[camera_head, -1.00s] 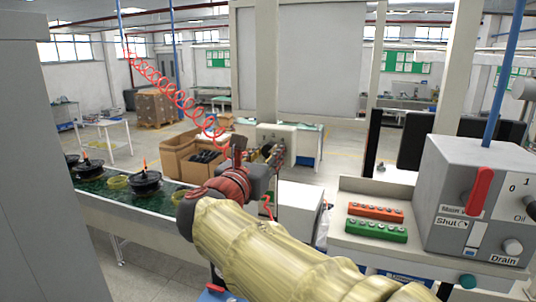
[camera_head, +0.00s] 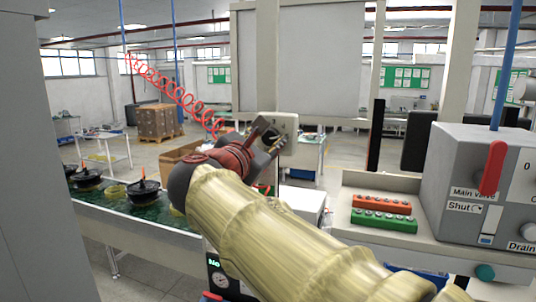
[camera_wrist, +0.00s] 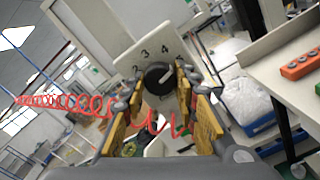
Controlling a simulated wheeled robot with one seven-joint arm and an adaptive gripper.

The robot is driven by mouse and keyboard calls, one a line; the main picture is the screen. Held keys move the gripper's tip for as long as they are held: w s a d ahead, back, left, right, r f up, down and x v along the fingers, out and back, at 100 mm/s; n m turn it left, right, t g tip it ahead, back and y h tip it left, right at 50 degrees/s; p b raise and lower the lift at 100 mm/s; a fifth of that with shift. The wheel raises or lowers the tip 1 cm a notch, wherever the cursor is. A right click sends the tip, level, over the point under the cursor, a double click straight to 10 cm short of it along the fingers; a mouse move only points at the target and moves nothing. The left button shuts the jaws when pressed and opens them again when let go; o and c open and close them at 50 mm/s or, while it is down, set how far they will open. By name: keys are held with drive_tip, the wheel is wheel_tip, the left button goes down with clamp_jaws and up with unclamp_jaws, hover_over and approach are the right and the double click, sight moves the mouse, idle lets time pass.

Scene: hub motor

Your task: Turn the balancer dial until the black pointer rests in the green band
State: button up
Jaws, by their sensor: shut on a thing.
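The balancer dial (camera_wrist: 158,74) is a dark round knob with a pale mark, on a pale panel (camera_wrist: 143,50) numbered 2, 3 and 4 in the wrist view. My gripper (camera_wrist: 161,84) is shut on the dial, its yellow-padded fingers on either side. In the head view, my gripper (camera_head: 272,138) is at the panel (camera_head: 288,128), and my arm hides much of what lies below. A small round white gauge (camera_head: 220,280) shows at the lower left of my arm. I cannot make out a black pointer or a green band.
A red coiled hose (camera_head: 180,95) hangs left of my gripper. A conveyor (camera_head: 115,212) with black hubs (camera_head: 147,190) runs at the left. A bench (camera_head: 350,210) with orange and green socket rails (camera_head: 385,220) and a grey valve box (camera_head: 480,190) stand at the right.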

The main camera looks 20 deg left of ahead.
drive_tip(key=shift+f+m+b, duration=0.1)
drive_tip(key=shift+m+b, duration=1)
drive_tip(key=shift+m, duration=0.1)
drive_tip(key=o, duration=1.2)
drive_tip(key=shift+c, duration=0.2)
drive_tip(key=s+a, duration=0.1)
drive_tip(key=s, duration=1.1)
